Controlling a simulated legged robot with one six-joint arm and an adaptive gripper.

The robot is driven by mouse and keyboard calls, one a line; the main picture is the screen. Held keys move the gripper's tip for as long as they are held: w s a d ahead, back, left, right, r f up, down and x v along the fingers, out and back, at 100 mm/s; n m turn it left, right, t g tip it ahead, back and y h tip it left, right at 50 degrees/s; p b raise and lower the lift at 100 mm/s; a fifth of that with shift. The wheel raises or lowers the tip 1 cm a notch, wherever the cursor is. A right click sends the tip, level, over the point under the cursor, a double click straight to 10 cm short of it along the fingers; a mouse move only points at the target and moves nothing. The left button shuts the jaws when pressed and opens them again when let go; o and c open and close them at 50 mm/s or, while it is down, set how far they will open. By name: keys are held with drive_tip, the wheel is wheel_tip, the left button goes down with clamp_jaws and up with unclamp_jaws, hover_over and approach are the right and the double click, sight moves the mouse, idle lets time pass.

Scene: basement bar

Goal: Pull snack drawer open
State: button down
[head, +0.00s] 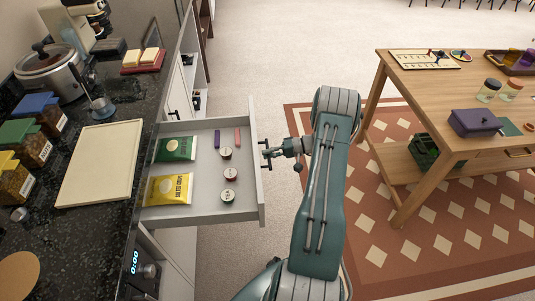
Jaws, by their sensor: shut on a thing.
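The snack drawer (197,213) stands pulled out from the counter cabinet, with its inside showing. In it lie a green packet (177,148), a yellow packet (168,189), several small round pods (230,174), a purple bar (217,138) and a pink bar (238,138). My gripper (268,154) is at the outer side of the drawer front (256,165), shut on the drawer handle. The handle is mostly hidden by the fingers.
The dark counter (88,238) holds a cutting board (100,164), lidded jars (40,112) and a slow cooker (50,72). A wooden table (405,100) stands right, on a patterned rug (385,240). Pale floor (265,60) is clear beyond the drawer.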

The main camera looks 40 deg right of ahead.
drive_tip(key=c, duration=0.7)
unclamp_jaws()
drive_tip(key=shift+s+a+f, duration=0.1)
drive_tip(key=shift+f, duration=0.2)
drive_tip(key=shift+r, duration=0.15)
drive_tip(key=v, duration=1.2)
